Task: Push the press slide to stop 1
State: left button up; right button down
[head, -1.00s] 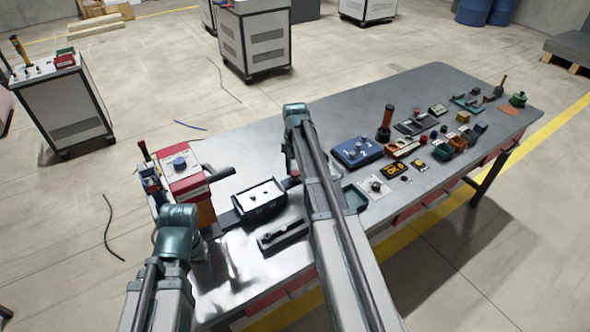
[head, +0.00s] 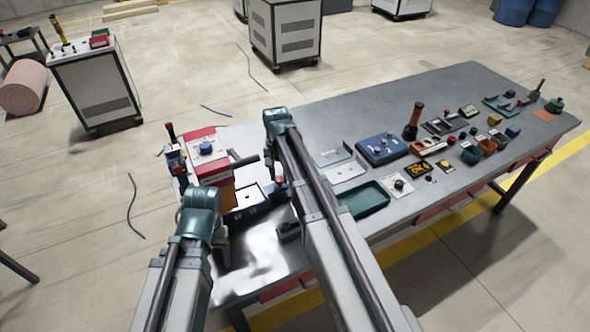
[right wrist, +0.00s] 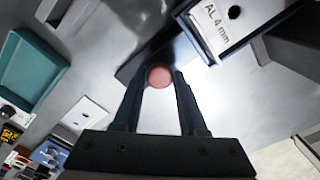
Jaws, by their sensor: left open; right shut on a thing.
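The press (head: 207,172), red with a blue knob on top and a dark handle, stands at the table's left end. The press slide (head: 243,197) is a dark box with a pale top plate, beside and close against the press. In the right wrist view the slide (right wrist: 237,20) carries an "AL 4 mm" label. My right gripper (right wrist: 159,82) is shut around the slide's round red knob (right wrist: 159,76). My left gripper (head: 200,208) is in front of the press, apart from the slide; its fingers are mostly hidden. Stop 1 cannot be made out.
A dark block (head: 288,232) lies partly behind my right arm. A green tray (head: 364,198), a blue box with knobs (head: 382,149) and several small parts stand to the right. The table (head: 255,265) is bare near the front left edge.

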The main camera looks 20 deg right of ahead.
aim_at(271, 188)
jog(key=shift+s+a, duration=0.15)
jog(key=shift+a, duration=0.65)
jog(key=shift+s+a, duration=0.1)
jog(key=shift+a, duration=0.65)
jog(key=shift+c, duration=2.3)
grip_release()
jog(key=shift+d, duration=0.1)
